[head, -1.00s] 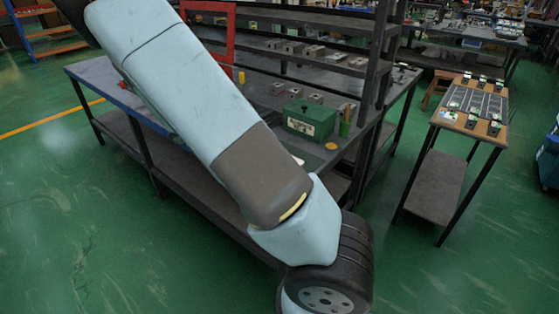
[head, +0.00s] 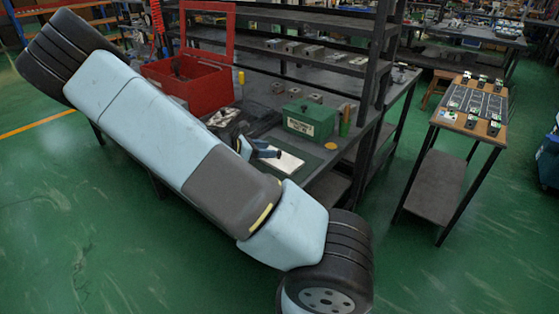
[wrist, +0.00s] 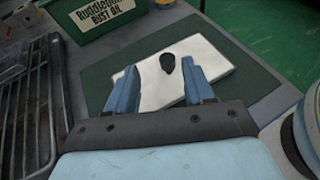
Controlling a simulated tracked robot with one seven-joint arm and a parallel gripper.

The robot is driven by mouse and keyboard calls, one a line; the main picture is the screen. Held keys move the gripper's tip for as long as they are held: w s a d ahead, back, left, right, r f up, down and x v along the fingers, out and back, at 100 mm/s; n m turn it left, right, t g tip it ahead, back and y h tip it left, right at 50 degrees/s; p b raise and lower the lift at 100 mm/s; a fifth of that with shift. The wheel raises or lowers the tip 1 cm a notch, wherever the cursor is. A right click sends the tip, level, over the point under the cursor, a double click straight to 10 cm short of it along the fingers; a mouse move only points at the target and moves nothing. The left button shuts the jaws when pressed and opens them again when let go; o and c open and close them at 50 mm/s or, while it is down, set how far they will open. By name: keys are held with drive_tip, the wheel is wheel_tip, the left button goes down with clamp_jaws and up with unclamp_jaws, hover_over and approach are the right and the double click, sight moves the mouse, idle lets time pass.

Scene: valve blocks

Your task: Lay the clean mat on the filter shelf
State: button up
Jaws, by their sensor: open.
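A white rectangular mat (wrist: 205,70) with a dark knob (wrist: 168,62) on it lies on a dark green sheet (wrist: 103,90) on the workbench. The mat also shows in the head view (head: 285,162). My gripper (wrist: 160,85) is open above the near part of the mat, its blue fingers apart with the knob beyond and between them in the picture. I cannot tell its exact height above the mat. The head view shows my gripper (head: 262,151) at the mat's left end. No shelf is marked as the filter shelf; the bench rack has dark shelves (head: 325,60).
A green lettered box (head: 310,120) stands behind the mat. An open red box (head: 187,78) is farther left. A dark slatted grille (wrist: 35,115) lies left of my gripper. Several grey blocks (head: 312,51) sit on a rack shelf. A side table (head: 440,117) stands right.

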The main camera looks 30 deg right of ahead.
sight(279, 151)
drive_tip(key=shift+s+f+x, duration=0.15)
drive_tip(key=shift+s+x, duration=0.05)
drive_tip(key=shift+x, duration=0.95)
drive_tip(key=shift+s+f+x, duration=0.2)
drive_tip(key=shift+x, duration=1)
drive_tip(key=shift+d+f, duration=0.2)
drive_tip(key=shift+d, duration=0.05)
clamp_jaws()
